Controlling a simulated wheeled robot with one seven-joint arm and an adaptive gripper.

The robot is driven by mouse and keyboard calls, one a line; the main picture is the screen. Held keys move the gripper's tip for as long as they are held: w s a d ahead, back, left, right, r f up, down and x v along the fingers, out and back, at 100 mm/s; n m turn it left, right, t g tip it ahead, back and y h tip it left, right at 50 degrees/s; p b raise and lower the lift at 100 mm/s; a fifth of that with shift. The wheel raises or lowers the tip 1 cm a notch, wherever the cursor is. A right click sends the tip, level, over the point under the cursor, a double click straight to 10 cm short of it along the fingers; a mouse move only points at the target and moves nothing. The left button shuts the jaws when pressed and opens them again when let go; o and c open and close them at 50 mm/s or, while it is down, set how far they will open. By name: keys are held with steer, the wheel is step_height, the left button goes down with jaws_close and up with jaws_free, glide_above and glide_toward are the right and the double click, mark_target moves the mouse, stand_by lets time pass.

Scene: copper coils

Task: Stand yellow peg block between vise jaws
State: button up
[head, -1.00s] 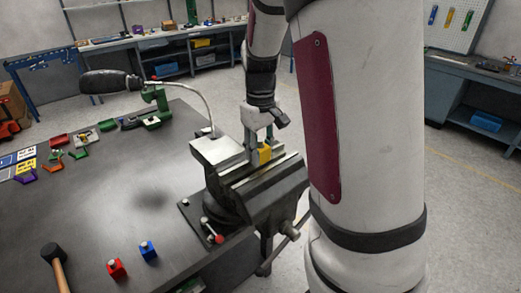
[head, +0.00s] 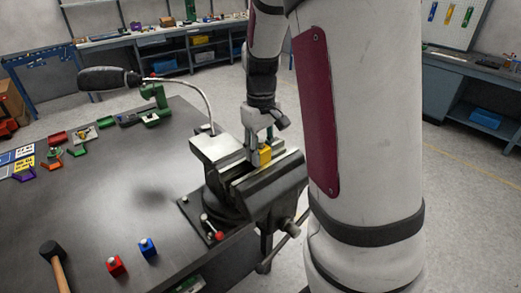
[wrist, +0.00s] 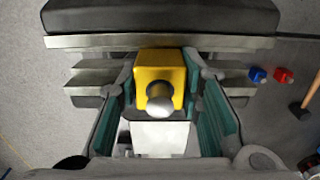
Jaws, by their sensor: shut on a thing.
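The yellow peg block (head: 264,155) is at the vise (head: 245,185), at the gap between its jaws. In the wrist view the yellow block (wrist: 160,70) shows its square top and round metal peg, with a silver jaw plate (wrist: 100,42) just beyond it. My gripper (head: 258,146) reaches down over the vise. In the wrist view its teal-padded fingers (wrist: 161,95) lie on both sides of the block, shut on it. The block's lower part is hidden, so I cannot tell whether it rests on anything.
A red peg block (head: 117,267) and a blue peg block (head: 148,249) stand on the dark bench (head: 100,215) left of the vise. A mallet (head: 54,264) lies near them. A lamp (head: 110,79) arches behind the vise. The bench middle is clear.

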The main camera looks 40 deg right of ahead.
steer(key=shift+s+f, duration=0.1)
steer(key=shift+f, duration=0.15)
steer(key=shift+f, duration=0.4)
steer(key=shift+s+f, duration=0.1)
steer(key=shift+f, duration=0.2)
stand_by(1.5)
steer(key=o, duration=1.1)
steer(key=shift+o, duration=0.2)
steer(key=shift+a, duration=0.1)
steer(key=shift+r, duration=0.15)
